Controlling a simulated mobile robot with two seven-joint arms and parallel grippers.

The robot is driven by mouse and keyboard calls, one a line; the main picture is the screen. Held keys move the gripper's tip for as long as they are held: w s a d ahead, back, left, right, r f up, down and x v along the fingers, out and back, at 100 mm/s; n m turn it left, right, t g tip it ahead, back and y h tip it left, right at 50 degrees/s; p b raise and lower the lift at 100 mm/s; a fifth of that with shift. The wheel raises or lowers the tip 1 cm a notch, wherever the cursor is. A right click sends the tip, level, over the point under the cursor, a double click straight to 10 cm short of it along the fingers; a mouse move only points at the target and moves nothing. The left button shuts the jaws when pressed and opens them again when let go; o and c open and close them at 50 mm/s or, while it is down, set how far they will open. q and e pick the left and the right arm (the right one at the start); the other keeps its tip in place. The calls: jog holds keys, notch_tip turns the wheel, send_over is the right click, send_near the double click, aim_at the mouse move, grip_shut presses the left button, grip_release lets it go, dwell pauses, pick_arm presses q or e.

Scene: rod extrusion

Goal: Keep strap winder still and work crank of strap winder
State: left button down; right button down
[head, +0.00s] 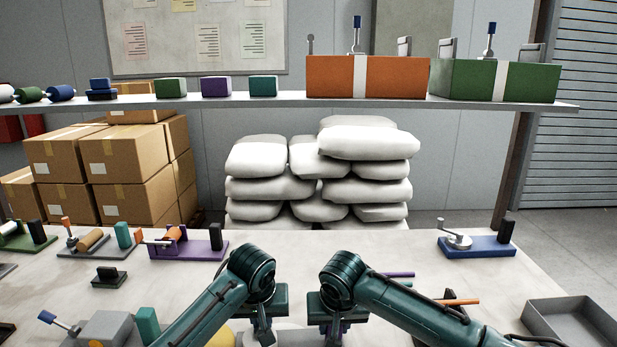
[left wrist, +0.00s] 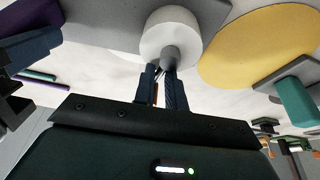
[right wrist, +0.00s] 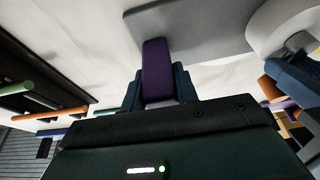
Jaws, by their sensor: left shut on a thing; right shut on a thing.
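The strap winder shows as a grey base (right wrist: 195,25) with a purple upright block (right wrist: 157,65) at its end and a pale round crank disc (right wrist: 275,25) beside it. In the left wrist view the disc (left wrist: 170,32) carries a grey crank knob (left wrist: 172,58). My left gripper (left wrist: 165,80) is shut on that knob. My right gripper (right wrist: 158,88) is shut on the purple block, one finger on each side. In the head view my left gripper (head: 264,332) and right gripper (head: 336,328) hide most of the winder at the bottom edge.
A yellow disc (left wrist: 255,48) lies close beside the winder, with a teal block (left wrist: 296,100) nearby. A blue-based crank device (head: 480,246) stands at the back right. A grey tray (head: 575,325) is at the right. Several other devices stand at the left. The table's back middle is clear.

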pick_arm(q)
jog(key=shift+d, duration=0.2)
jog(key=shift+a+n, duration=0.15)
jog(key=shift+n, duration=0.85)
jog(key=shift+a+n+y, duration=0.15)
jog(key=shift+n+y, duration=0.45)
jog(key=shift+n, duration=0.4)
jog(key=shift+a+n+g+y, duration=0.15)
jog(key=shift+n+g+y, duration=0.15)
jog(key=shift+n, duration=0.7)
